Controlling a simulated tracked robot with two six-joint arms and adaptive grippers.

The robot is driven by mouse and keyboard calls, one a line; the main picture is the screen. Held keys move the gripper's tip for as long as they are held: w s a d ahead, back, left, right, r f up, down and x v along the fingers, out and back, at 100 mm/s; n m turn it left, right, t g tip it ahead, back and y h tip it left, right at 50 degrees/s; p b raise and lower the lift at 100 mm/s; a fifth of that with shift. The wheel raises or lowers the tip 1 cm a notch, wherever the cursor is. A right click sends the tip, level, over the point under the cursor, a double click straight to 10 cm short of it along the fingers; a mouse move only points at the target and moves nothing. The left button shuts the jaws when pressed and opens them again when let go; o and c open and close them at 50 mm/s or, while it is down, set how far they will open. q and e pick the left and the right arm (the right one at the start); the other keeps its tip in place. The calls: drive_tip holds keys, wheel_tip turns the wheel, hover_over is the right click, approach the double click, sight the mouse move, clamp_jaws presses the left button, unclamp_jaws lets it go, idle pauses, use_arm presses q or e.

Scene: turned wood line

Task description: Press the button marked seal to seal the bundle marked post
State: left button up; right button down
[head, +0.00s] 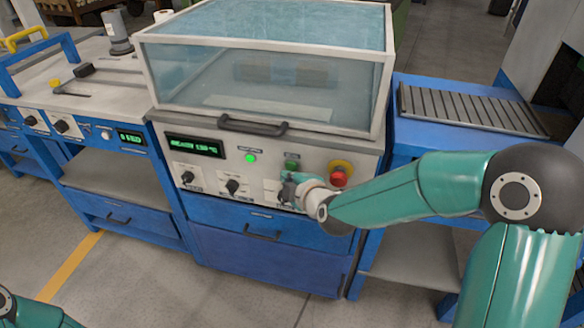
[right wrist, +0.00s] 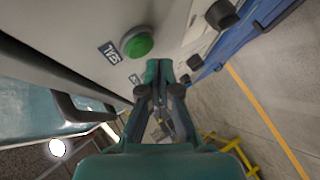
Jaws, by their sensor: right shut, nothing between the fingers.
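The green seal button (right wrist: 138,42) sits on the machine's pale front panel in the right wrist view, with a dark label reading SEAL (right wrist: 109,52) beside it. In the head view the button (head: 291,166) shows just above my right gripper (head: 289,189). My right gripper (right wrist: 159,68) is shut and empty, its tips close to the panel and to one side of the button; I cannot tell whether they touch the panel. Through the clear lid (head: 265,75), brownish shapes and a pale flat strip show faintly. I cannot make out a bundle marked post. My left gripper is out of view.
A red stop button (head: 338,177) with a yellow collar is right of my gripper. Black knobs (head: 232,186), a lit green lamp (head: 250,158) and a green-lettered display (head: 194,146) share the panel. The lid handle (head: 252,125) juts out above. A roller table (head: 470,108) stands right.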

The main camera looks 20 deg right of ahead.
drive_tip(key=shift+w+d, duration=0.1)
drive_tip(key=shift+w, duration=0.05)
drive_tip(key=shift+w+d+r, duration=0.1)
drive_tip(key=shift+w+d, duration=0.05)
drive_tip(key=shift+w, duration=0.1)
drive_tip(key=shift+w+d, duration=0.25)
drive_tip(key=shift+w, duration=0.05)
idle(0.9)
idle(0.3)
drive_tip(key=shift+s+a, duration=0.45)
drive_tip(key=shift+s, duration=0.2)
drive_tip(key=s+a, duration=0.2)
drive_tip(key=s, duration=0.2)
drive_tip(key=shift+s+a+p, duration=0.1)
drive_tip(key=shift+a+p, duration=0.25)
drive_tip(key=shift+a, duration=0.05)
idle(0.6)
